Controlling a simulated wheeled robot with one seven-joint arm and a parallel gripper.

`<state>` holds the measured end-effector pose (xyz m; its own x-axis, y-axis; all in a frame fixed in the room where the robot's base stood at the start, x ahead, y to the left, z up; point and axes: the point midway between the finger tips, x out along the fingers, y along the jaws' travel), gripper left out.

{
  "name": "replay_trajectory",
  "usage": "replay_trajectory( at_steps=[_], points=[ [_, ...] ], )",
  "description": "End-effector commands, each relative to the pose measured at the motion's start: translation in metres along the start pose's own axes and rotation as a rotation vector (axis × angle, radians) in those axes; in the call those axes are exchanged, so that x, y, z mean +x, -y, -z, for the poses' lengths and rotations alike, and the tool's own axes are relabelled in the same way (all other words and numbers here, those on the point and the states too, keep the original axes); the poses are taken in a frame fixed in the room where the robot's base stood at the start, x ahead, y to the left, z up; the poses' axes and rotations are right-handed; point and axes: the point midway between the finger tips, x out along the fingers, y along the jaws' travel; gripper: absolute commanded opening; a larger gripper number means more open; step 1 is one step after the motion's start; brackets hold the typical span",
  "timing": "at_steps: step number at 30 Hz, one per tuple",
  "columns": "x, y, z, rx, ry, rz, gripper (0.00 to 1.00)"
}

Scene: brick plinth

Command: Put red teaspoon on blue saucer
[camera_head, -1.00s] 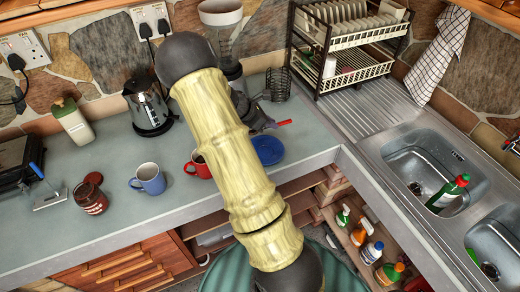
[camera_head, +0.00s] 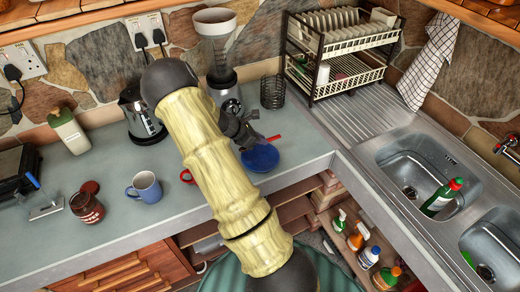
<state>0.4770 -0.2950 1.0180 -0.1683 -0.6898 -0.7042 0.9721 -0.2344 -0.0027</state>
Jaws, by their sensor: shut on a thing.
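The red teaspoon (camera_head: 274,138) is a small red streak at the tip of my gripper (camera_head: 258,142). My gripper is shut on it, and only part of the spoon shows. The blue saucer (camera_head: 262,160) lies on the grey counter to the right of my arm. My gripper and the spoon overlap the saucer's far edge in this view. I cannot tell whether the spoon touches the saucer or is held above it. My arm hides part of the counter left of the saucer.
A red mug (camera_head: 187,177) is partly hidden behind my arm, left of the saucer. A blender (camera_head: 226,92) and a black wire holder (camera_head: 272,92) stand behind. The counter's front edge is close to the saucer.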

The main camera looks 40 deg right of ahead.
Motion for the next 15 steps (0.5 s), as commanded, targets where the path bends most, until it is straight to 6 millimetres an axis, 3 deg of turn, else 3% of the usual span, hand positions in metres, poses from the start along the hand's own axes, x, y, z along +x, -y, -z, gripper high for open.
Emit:
replay_trajectory(
  at_steps=[4, 15],
  points=[
    [0.0098, -0.0003, 0.0098, -0.002, 0.001, -0.001, 0.00],
    [0.0129, -0.0003, 0.0127, 0.000, 0.000, 0.000, 0.00]
  ],
)
